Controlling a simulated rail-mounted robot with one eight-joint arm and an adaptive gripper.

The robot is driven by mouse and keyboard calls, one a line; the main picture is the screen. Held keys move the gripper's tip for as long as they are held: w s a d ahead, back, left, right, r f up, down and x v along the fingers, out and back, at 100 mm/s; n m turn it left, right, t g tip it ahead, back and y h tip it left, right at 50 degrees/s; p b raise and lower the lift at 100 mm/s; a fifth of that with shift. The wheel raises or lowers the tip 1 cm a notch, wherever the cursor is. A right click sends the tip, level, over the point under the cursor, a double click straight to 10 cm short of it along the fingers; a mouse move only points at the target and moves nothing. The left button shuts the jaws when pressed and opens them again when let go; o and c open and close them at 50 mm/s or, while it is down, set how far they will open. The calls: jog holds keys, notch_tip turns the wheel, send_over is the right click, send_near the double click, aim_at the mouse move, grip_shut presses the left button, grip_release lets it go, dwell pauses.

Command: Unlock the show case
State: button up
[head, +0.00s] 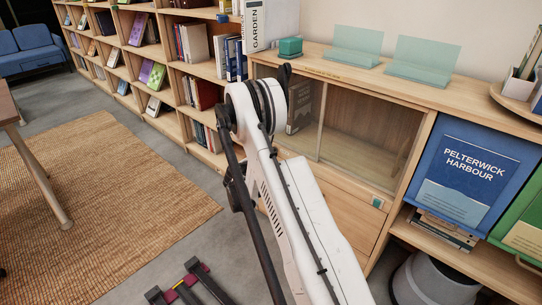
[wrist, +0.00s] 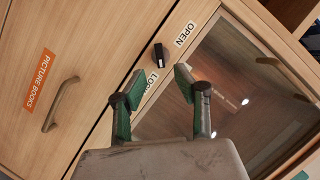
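The show case (head: 352,172) is a pale wood cabinet with glass panes in the head view; its glass front (wrist: 232,75) also shows in the wrist view. A small black lock knob (wrist: 158,54) sits on the wood strip beside the glass. It lies between an OPEN label (wrist: 185,34) and a partly hidden second label (wrist: 152,80) starting with LO. I cannot tell which label the knob points to. My gripper (wrist: 157,84) has green pads and is open and empty. Its fingertips are spread, with the knob just beyond the gap between them. The head view hides the gripper behind my arm.
A drawer with a PICTURE BOOKS label (wrist: 41,78) and a curved handle (wrist: 60,104) adjoins the lock strip. Bookshelves (head: 165,65) run left; a grey bin (head: 432,280) stands lower right.

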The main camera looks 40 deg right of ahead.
jog(key=b+x, duration=0.1)
jog(key=x, duration=0.6)
jog(key=shift+w+d+b, duration=0.1)
jog(key=shift+b, duration=0.25)
grip_shut()
